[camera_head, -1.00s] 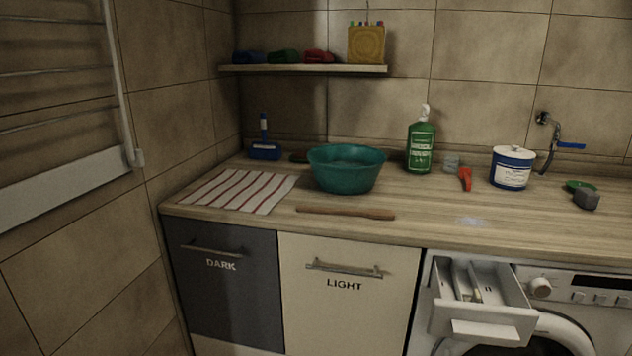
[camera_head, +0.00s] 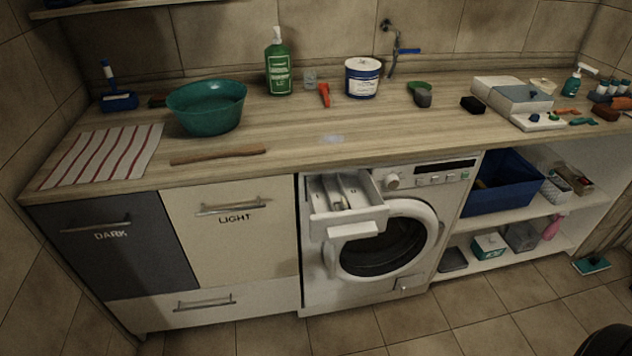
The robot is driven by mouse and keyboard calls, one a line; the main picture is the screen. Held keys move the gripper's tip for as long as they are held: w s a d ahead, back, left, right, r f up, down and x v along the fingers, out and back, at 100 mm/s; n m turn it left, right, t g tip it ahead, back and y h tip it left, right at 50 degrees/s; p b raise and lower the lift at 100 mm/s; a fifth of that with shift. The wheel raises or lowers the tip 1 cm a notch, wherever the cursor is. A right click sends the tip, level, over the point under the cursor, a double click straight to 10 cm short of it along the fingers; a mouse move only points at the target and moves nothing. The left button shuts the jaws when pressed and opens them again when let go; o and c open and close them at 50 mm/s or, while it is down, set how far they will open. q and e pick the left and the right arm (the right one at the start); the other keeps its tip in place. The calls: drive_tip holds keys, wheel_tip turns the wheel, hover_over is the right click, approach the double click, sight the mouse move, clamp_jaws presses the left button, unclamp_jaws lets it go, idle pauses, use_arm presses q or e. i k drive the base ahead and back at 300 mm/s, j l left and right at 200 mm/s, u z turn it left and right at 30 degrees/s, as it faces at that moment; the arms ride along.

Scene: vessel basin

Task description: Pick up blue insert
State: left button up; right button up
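I cannot make out for certain a thing that is the blue insert. The detergent drawer (camera_head: 345,213) of the washing machine (camera_head: 372,243) is pulled open, and its inside shows pale compartments with no clearly blue part. A small blue piece (camera_head: 534,117) sits on a white tray (camera_head: 545,126) at the right of the counter, too small to identify. Neither of my grippers is in view.
The counter holds a teal basin (camera_head: 207,108), a striped cloth (camera_head: 100,153), a wooden stick (camera_head: 218,155), a green bottle (camera_head: 279,68), a blue-and-white tub (camera_head: 362,79) and a grey-white box (camera_head: 513,96). A blue bin (camera_head: 503,190) stands on the shelf. The floor before the washer is clear.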

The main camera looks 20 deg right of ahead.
sight(342, 205)
drive_tip(key=i+l+z, duration=0.15)
drive_tip(key=z, duration=0.3)
drive_tip(key=i+l+z, duration=0.1)
drive_tip(key=i+z, duration=0.15)
drive_tip(key=z, duration=0.25)
